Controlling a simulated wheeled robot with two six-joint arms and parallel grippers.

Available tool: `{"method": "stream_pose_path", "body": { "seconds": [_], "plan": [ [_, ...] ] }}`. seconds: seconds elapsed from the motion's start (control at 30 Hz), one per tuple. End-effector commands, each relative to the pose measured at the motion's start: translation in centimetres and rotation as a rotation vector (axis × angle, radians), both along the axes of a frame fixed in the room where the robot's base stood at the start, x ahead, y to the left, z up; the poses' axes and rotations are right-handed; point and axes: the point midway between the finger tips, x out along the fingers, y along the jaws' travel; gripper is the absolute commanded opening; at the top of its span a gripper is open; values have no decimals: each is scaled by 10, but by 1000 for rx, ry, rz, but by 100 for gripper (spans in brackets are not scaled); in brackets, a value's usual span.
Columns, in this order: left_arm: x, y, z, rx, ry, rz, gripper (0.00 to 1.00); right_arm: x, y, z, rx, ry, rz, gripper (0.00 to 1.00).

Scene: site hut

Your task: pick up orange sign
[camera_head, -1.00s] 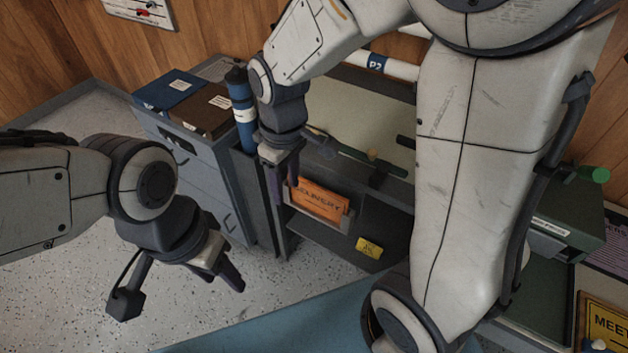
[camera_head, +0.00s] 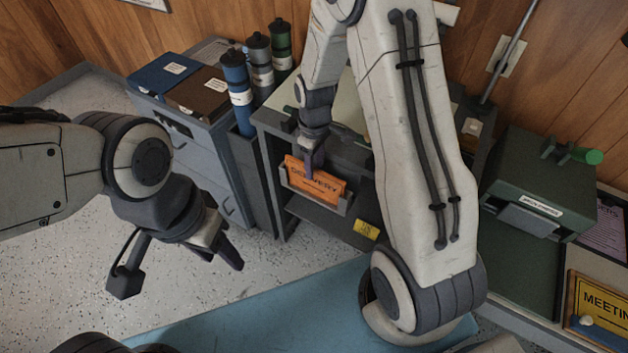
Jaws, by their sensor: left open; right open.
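The orange sign (camera_head: 318,190) with dark lettering sits tilted in a grey holder (camera_head: 343,209) on the front of a dark grey cabinet. My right gripper (camera_head: 311,165) is open at the sign's upper edge, near its middle. A finger overlaps the sign in the picture. I cannot tell whether it touches the sign or has a finger on each side. My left gripper (camera_head: 226,253) is open and empty above the floor, left of and below the sign.
Several capped tubes (camera_head: 238,90) stand left of my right arm. Blue (camera_head: 160,72) and brown (camera_head: 197,92) binders lie on a grey drawer unit. A yellow tag (camera_head: 367,230) is below the sign. A yellow sign (camera_head: 600,312) lies at right.

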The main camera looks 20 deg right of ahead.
Motion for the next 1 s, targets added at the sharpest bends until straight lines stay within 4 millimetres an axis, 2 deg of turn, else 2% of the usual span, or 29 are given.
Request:
{"method": "stream_pose_path", "body": {
  "seconds": [0.13, 0.4, 0.47, 0.5, 0.53, 1.0],
  "plan": [
    [0, 0, 2, 0, 0, 0, 50, 0, 0, -17, 0, 1, 0, 48],
    [0, 0, 1, 0, 0, 0, 50, 0, 0, -20, 0, -1, -1, 48],
    [0, 0, 1, 0, 0, 0, 50, 0, 0, -20, 0, -1, -1, 25],
    [0, 0, 1, 0, 0, 0, 50, 0, 0, -20, 0, -1, -1, 9],
    [0, 0, 1, 0, 0, 0, 50, 0, 0, -20, 0, -1, -1, 0],
    [0, 0, 2, 0, 0, 0, 50, 0, 0, -19, 0, -1, -1, 0]
  ]
}}
